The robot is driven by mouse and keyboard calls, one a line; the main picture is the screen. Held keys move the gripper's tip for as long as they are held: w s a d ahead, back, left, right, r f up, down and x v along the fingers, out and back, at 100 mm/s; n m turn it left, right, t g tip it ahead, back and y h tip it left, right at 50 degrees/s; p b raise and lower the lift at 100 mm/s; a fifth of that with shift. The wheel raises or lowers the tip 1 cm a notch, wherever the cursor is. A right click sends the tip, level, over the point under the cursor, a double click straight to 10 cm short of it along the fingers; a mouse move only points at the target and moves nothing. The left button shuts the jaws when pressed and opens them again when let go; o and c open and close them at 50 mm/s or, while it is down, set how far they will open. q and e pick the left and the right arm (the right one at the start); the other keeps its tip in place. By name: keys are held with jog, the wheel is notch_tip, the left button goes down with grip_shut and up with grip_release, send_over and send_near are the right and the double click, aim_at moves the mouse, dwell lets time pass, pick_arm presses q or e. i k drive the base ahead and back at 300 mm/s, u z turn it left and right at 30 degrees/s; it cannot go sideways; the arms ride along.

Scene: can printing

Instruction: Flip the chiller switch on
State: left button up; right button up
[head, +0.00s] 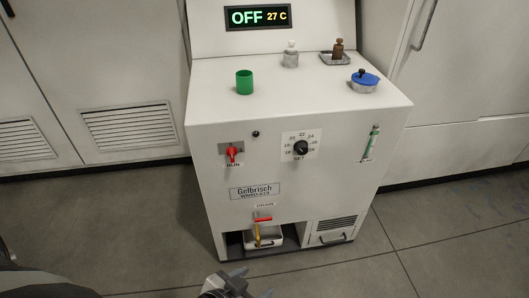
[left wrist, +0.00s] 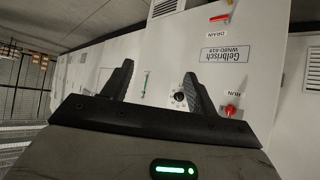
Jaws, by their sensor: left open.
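The RUN switch also shows in the left wrist view (left wrist: 230,111), right of my fingers. My left gripper (head: 238,279) is low in front of the chiller, well below the switch and apart from it. Its two fingers (left wrist: 159,88) are spread and empty in the left wrist view. My right gripper is not seen.
A SET dial (head: 301,147) is right of the switch. A red DRAIN handle (head: 263,218) with a yellow part sits below, over an opening. A green cup (head: 244,82), a blue-lidded pot (head: 364,82) and small weights stand on top. The grey floor (head: 130,225) left of the chiller is clear.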

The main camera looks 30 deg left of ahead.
aim_at(231, 151)
jog(key=z, duration=1.3)
jog(key=k, duration=1.05)
jog(key=u, duration=1.35)
jog(key=i, duration=1)
